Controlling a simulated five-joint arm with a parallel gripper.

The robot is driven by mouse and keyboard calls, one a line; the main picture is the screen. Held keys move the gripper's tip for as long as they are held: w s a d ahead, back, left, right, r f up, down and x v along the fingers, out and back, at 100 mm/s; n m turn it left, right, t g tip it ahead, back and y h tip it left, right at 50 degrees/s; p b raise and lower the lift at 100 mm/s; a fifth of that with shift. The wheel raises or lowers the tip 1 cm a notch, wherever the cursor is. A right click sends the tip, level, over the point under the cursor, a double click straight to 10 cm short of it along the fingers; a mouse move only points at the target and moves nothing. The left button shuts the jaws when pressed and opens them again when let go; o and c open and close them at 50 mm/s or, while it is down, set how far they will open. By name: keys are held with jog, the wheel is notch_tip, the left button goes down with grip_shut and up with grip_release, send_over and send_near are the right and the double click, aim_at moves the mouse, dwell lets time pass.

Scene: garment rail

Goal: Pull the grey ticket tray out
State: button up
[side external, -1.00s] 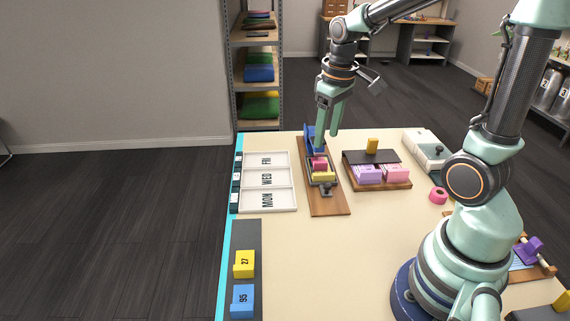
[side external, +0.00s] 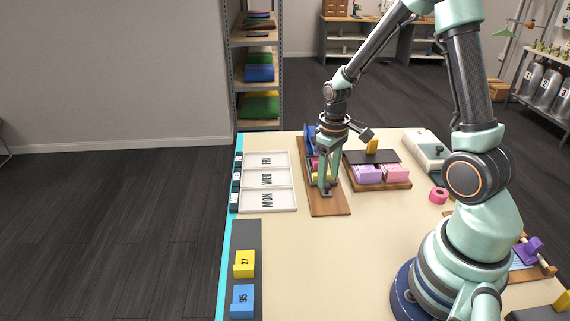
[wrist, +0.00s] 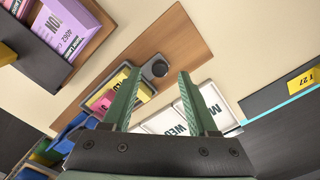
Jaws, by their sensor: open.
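The grey ticket tray (wrist: 147,78) lies on a wooden board (wrist: 187,38) and has a dark round knob (wrist: 156,67) at its near end. My gripper (wrist: 160,76) is open and points down over the knob end. In the wrist view the knob appears between the two fingertips.
Left of the board is a white sorter (side external: 267,182) with MON, WED and FRI sections. Close on the right is a wooden stand (side external: 378,184) with pink and purple tickets and a dark cover. The tabletop in front of the board (side external: 325,245) is clear.

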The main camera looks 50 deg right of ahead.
jog(key=shift+f, duration=1.15)
grip_shut()
jog(key=shift+r, duration=0.1)
dwell(0.6)
